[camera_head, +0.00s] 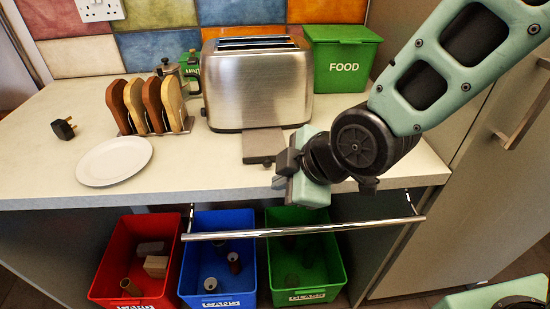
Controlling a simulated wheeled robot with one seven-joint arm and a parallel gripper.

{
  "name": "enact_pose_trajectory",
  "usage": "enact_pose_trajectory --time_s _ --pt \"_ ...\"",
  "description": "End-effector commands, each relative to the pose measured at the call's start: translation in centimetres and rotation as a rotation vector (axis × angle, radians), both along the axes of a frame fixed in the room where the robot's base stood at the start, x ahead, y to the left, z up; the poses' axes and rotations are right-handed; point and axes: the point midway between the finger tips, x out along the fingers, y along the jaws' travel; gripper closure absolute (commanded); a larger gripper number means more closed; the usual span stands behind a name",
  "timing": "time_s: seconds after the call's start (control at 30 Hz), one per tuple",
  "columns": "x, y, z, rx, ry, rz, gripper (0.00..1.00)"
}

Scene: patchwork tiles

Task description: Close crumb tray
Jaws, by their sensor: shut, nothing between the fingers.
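A steel toaster (257,85) stands on the counter against the tiled wall. Its flat grey crumb tray (264,145) sticks out from the toaster's base at the front, towards the counter edge. My gripper (282,172) is just in front of the tray and a little to its right, near the counter's front edge. Its fingers look closed with nothing held. The gripper body partly hides the tray's right side, so I cannot tell whether they touch.
A toast rack (150,131) with several slices and a white plate (115,161) stand left. A black plug (64,129) lies further left. A green FOOD box (341,57) is behind right. A metal rail (300,229) runs below the counter edge, above red, blue and green bins.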

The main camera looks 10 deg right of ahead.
Motion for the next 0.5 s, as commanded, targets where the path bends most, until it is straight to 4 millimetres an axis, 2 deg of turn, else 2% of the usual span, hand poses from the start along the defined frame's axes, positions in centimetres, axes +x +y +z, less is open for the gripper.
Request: enact_pose_trajectory --time_s 0.03,0.47,0.5 --pt "0.1 0.1 0.4 -0.004 0.005 0.0 1.0" --pt "0.6 0.6 -1.1 -0.001 0.007 0.002 1.0" --pt "1.5 0.7 -1.2 0.003 0.003 -0.002 1.0"
